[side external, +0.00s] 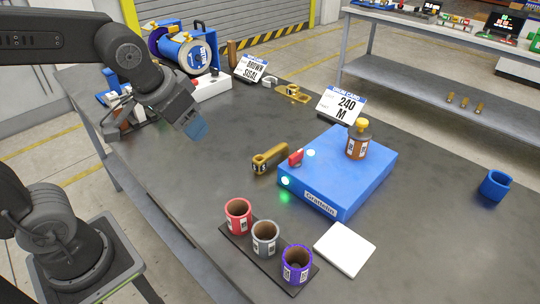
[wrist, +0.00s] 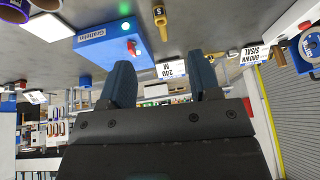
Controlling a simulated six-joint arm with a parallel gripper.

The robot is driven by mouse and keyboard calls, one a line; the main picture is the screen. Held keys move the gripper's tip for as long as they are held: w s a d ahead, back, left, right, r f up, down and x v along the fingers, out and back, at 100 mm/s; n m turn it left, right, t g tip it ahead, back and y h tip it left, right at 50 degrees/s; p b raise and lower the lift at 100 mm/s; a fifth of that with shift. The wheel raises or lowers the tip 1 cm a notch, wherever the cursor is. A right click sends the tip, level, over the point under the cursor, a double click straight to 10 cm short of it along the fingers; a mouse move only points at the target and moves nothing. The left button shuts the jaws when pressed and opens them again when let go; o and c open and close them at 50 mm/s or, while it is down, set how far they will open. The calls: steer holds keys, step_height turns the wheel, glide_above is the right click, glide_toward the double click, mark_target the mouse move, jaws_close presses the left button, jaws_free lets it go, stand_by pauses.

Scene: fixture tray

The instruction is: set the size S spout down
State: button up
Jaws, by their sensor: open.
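The size S spout (side external: 268,158) is a brass-coloured piece with a round end and S labels. It lies on the dark table just left of the blue box, apart from my gripper. It also shows at the top of the wrist view (wrist: 160,18), with an S on its end. My gripper (side external: 197,128) is raised above the table, to the left of the spout and higher in the side view. Its two blue fingers (wrist: 162,82) stand wide apart in the wrist view, with nothing between them.
The blue box (side external: 335,185) carries a brown bottle (side external: 358,140) and a red switch (side external: 296,157). Red, grey and purple cups (side external: 265,237) stand on a dark tray in front. A white pad (side external: 344,250) lies beside them. An order card (side external: 341,105) stands behind. Table left of the spout is clear.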

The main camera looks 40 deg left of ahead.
steer(key=w+f, duration=0.3)
steer(key=w, duration=0.7)
steer(key=y, duration=0.1)
glide_toward(268, 153)
steer(key=shift+m+g, duration=0.3)
steer(key=x, duration=0.2)
steer(key=w+x, duration=0.1)
steer(key=x, duration=0.2)
steer(key=shift+d+r, duration=0.1)
steer(key=shift+r, duration=0.05)
steer(key=shift+s+x, duration=0.1)
steer(key=shift+x, duration=1.3)
steer(key=shift+s+x, duration=0.15)
steer(key=shift+x, duration=1.25)
jaws_close()
